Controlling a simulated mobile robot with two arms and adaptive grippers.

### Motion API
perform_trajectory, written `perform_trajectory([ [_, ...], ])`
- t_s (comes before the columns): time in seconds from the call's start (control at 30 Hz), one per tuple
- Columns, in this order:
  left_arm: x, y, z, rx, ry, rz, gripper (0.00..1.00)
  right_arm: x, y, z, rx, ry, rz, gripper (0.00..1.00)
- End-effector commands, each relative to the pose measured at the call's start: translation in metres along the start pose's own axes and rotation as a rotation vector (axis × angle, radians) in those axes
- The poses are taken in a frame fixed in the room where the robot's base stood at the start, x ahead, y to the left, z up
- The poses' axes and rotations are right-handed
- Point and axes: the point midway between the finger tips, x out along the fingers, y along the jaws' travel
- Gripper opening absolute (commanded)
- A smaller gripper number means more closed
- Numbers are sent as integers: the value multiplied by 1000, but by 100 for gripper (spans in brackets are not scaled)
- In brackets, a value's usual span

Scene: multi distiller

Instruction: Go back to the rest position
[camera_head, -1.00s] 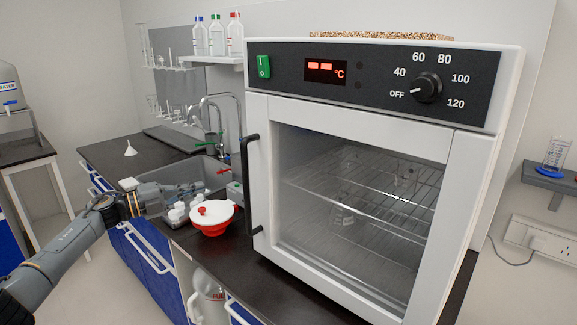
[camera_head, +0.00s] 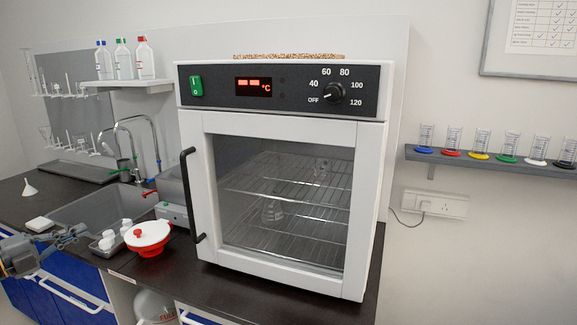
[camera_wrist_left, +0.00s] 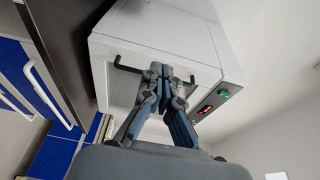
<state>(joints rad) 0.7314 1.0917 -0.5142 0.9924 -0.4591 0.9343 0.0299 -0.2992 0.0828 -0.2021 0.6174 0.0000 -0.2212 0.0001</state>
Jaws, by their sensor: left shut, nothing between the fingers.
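My left gripper (camera_head: 72,236) is at the left edge of the head view, in front of the counter near the sink. It is shut and empty. In the left wrist view the gripper (camera_wrist_left: 160,70) shows with its fingers together, with the oven's dark handle (camera_wrist_left: 128,69) behind it in the picture. Nothing is held between the fingertips. The white drying oven (camera_head: 285,200) stands on the counter with its glass door closed and a flask (camera_head: 271,210) inside. My right gripper is not in either view.
A red and white pot (camera_head: 148,236) and a tray of small white containers (camera_head: 110,242) sit left of the oven. The sink (camera_head: 95,208) lies behind them. A wall shelf (camera_head: 480,158) holds several cylinders.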

Motion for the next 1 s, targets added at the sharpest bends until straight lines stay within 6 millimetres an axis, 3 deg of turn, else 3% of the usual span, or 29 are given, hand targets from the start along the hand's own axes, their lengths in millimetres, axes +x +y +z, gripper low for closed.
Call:
perform_trajectory([
  [0.37,18,73,4,-160,-98,-10,0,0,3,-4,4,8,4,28],
  [0.57,24,140,1,-295,-192,-1,0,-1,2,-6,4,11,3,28],
  [0.67,25,183,-4,-380,-254,10,0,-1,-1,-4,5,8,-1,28],
  [0.77,20,242,-15,-489,-338,35,0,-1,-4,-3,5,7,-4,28],
  [0.87,8,313,-35,-617,-445,76,0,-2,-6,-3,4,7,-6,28],
  [1.0,-19,410,-76,-786,-600,151,0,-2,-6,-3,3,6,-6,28],
])
